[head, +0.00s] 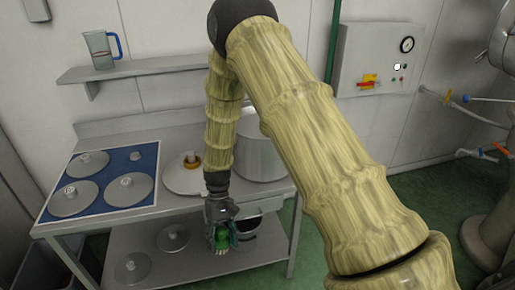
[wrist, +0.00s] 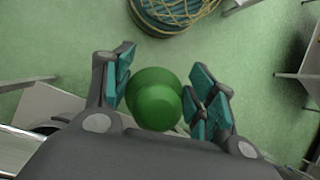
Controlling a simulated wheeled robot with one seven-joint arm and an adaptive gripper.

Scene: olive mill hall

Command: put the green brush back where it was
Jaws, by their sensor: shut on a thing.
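The green brush (head: 221,237) is in my gripper (head: 220,240), at the front edge of the steel table and in front of its lower shelf. In the wrist view the round green top of the brush (wrist: 157,100) sits between the teal finger pads of my gripper (wrist: 160,95). The pads close on it from both sides. The rest of the brush is hidden below its green top in that view. I cannot tell from the frames which spot the brush came from.
The steel table (head: 175,207) carries a blue mat (head: 150,155) with several lids and a big pot (head: 262,157). More lids lie on its lower shelf (head: 200,262). A wall shelf (head: 140,69) holds a jug (head: 100,50). A round woven thing (wrist: 175,12) stands on the green floor.

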